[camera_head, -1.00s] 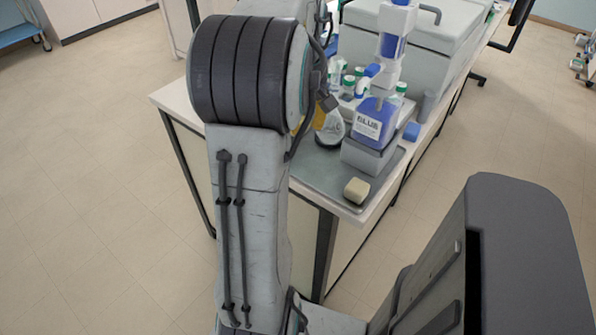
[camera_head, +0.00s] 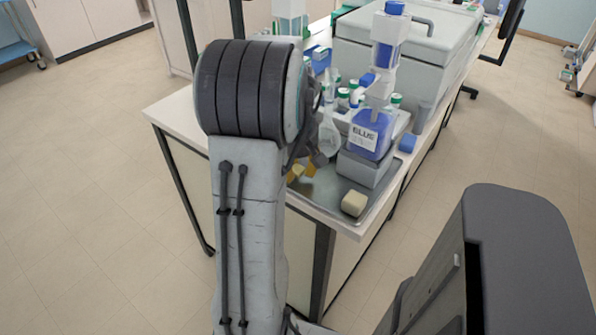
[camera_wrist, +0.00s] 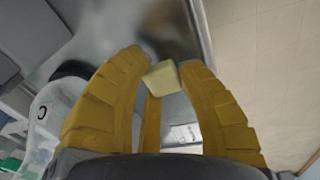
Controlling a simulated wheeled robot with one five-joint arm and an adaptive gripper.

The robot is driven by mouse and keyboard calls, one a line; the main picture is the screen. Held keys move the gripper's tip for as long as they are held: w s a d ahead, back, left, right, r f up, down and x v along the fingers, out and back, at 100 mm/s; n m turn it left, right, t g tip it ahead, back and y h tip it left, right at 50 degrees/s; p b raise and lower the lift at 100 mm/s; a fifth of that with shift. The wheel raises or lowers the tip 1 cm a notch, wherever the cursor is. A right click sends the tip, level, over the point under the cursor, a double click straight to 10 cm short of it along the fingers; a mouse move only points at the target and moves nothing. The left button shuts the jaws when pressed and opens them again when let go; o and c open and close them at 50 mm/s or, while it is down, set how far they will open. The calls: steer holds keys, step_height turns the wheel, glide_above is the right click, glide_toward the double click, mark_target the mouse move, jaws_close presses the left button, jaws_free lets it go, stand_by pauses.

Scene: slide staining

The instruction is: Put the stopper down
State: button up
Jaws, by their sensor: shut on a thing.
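My gripper (camera_head: 304,174) has yellow fingers, low over the left front part of the grey tray (camera_head: 322,193). In the wrist view, my gripper (camera_wrist: 163,72) is closed around a small pale cream piece, which I take for the stopper (camera_wrist: 162,78). It sits between the fingertips, over the tray surface. Whether it touches the tray cannot be told. In the head view the held stopper cannot be made out at my fingers.
A cream block (camera_head: 353,203) lies near the tray's front right corner. A blue bottle (camera_head: 370,135) labelled BLUE stands on a grey block (camera_head: 364,167). A clear flask (camera_head: 329,138) is behind my gripper. Green-capped bottles (camera_head: 396,100) stand further back. The white tabletop (camera_head: 178,112) is clear at left.

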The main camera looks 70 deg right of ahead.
steer(key=shift+f, duration=0.3)
steer(key=shift+f, duration=0.15)
steer(key=o, duration=0.4)
steer(key=shift+o, duration=0.2)
step_height(320, 180, up, 12)
steer(key=a+p, duration=0.1)
steer(key=shift+a, duration=0.3)
